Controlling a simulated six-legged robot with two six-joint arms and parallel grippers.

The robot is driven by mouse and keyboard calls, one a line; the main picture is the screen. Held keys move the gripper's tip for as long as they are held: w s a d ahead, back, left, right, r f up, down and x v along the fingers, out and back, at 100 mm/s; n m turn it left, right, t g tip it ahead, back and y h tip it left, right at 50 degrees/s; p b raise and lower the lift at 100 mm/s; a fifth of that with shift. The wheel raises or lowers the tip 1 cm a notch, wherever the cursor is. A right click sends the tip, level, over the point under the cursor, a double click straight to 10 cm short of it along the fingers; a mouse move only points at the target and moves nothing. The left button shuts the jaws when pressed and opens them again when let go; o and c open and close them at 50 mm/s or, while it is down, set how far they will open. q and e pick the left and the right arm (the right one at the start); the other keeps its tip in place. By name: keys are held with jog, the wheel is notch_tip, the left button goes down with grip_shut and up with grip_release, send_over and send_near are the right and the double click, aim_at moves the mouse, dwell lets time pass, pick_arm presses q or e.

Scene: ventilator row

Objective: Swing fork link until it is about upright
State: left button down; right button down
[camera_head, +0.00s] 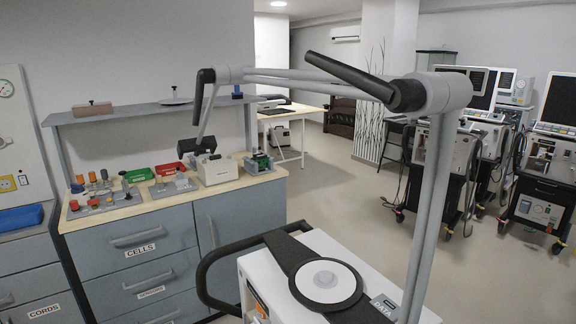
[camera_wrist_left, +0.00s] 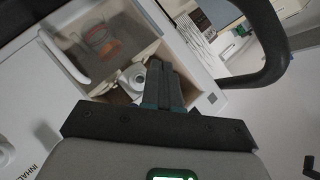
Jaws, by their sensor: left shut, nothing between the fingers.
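A jointed grey support arm stands over the white cart in the head view. Its near link of two parallel rods (camera_head: 429,215) rises steeply, leaning a little right, to a thick joint with a black lever (camera_head: 350,77). A second pair of rods (camera_head: 310,80) runs nearly level left to a smaller joint (camera_head: 229,75), where a short link (camera_head: 208,112) hangs down, tilted. Which of these is the fork link, I cannot tell. My left gripper (camera_wrist_left: 158,66) is shut and empty in the left wrist view, in front of a pale housing. My right gripper is not in view.
The white cart (camera_head: 320,248) carries a round plate (camera_head: 325,281) and has a black loop handle (camera_head: 238,247), also in the left wrist view (camera_wrist_left: 274,45). A wooden-topped bench (camera_head: 150,203) with small devices stands left. Ventilators (camera_head: 545,160) stand right. Open floor lies between.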

pick_arm(q)
jog(key=s+d+f+n+g, duration=0.3)
jog(key=s+f+n+g, duration=0.15)
jog(key=s+f, duration=0.6)
jog(key=s+d+f+n+g, duration=0.1)
jog(key=s+n, duration=0.4)
jog(key=s, duration=0.8)
jog(key=s+d+f+n+g, duration=0.1)
jog(key=s+f+n+g, duration=0.2)
jog(key=s, duration=1)
jog(key=n+g, duration=0.3)
jog(key=shift+d+f+y, duration=0.2)
jog(key=shift+y, duration=0.1)
jog(key=c, duration=1.6)
grip_release()
jog(key=shift+s+n+g, duration=0.15)
jog(key=shift+n+g, duration=0.2)
jog(key=shift+n, duration=0.2)
jog(key=shift+c, duration=0.2)
jog(key=o, duration=0.5)
